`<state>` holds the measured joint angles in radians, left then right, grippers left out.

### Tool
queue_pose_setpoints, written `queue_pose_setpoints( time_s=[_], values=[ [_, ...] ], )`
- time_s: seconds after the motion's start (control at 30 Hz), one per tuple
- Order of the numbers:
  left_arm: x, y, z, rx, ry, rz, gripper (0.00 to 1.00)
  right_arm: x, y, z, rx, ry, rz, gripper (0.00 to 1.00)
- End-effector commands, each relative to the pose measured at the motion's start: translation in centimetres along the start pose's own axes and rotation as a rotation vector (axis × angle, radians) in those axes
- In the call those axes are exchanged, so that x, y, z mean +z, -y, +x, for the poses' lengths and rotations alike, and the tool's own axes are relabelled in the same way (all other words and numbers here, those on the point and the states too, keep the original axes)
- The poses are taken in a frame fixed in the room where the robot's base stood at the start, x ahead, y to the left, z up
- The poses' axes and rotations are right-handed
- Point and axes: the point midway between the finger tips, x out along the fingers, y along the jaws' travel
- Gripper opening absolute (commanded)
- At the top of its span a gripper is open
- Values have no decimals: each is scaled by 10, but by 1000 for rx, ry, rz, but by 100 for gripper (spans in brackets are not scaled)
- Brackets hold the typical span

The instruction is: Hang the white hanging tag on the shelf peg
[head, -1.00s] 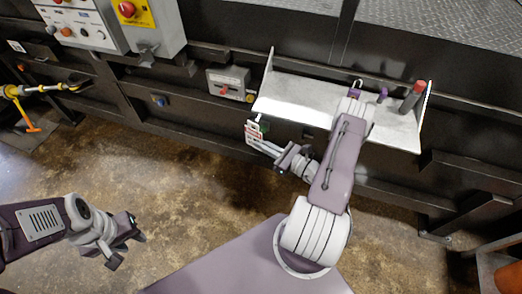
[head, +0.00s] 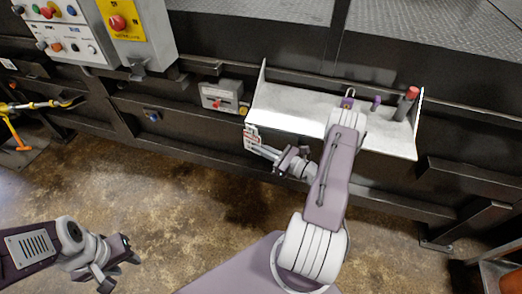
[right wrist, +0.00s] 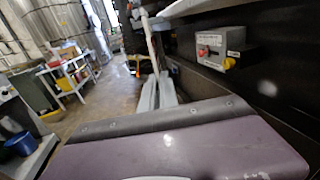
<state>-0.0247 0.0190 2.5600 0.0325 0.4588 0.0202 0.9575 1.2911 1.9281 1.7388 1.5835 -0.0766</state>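The white hanging tag (head: 251,139), with red marking, is at the fingertips of my right gripper (head: 259,149). The gripper appears shut on it, just below the left front corner of the pale metal shelf (head: 290,106). In the right wrist view, narrow pale gripper parts (right wrist: 165,92) reach forward, but the tag cannot be made out clearly. I cannot pick out the shelf peg with certainty. My left gripper (head: 120,268) is open and empty at the lower left, above the floor.
On the shelf stand a padlock (head: 348,98), a small purple item (head: 376,102) and a red-topped cylinder (head: 406,102). A grey switch box (head: 224,97) is on the dark frame left of the shelf. The floor (head: 165,190) between my arms is clear.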

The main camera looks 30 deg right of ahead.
Motion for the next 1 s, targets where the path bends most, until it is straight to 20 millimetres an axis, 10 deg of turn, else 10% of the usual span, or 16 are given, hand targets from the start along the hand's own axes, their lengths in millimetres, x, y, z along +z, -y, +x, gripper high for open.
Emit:
queue_pose_setpoints(
  time_s=[0.37,0.5,1.0],
  values=[
    [0,0,0,0,0,0,36,0,0,0,0,0,0,0],
    [0,0,0,0,0,0,36,0,0,0,0,0,0,29],
    [1,0,10,0,0,0,36,-2,2,-33,-7,0,0,29]
  ],
)
